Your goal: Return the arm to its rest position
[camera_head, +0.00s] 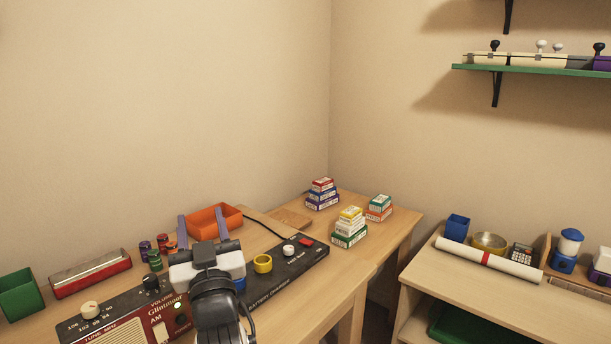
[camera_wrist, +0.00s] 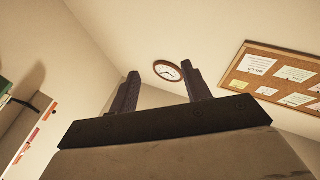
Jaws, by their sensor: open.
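My gripper (camera_head: 203,229) is raised over the desk in the head view, with its two fingers pointing up and away and standing apart. Nothing is between them. In the wrist view the open fingers (camera_wrist: 158,92) point toward the upper wall. A round wall clock (camera_wrist: 167,71) shows in the gap between them, far behind. My arm hides part of the battery charger (camera_head: 290,262) and the desk below.
A red radio (camera_head: 150,315), an orange bin (camera_head: 214,220), several small cylinders (camera_head: 155,258) and stacked boxes (camera_head: 350,228) crowd the desk. A second table (camera_head: 470,280) holds a paper roll (camera_head: 488,260). A green shelf (camera_head: 530,70) and corkboard (camera_wrist: 275,75) are on walls.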

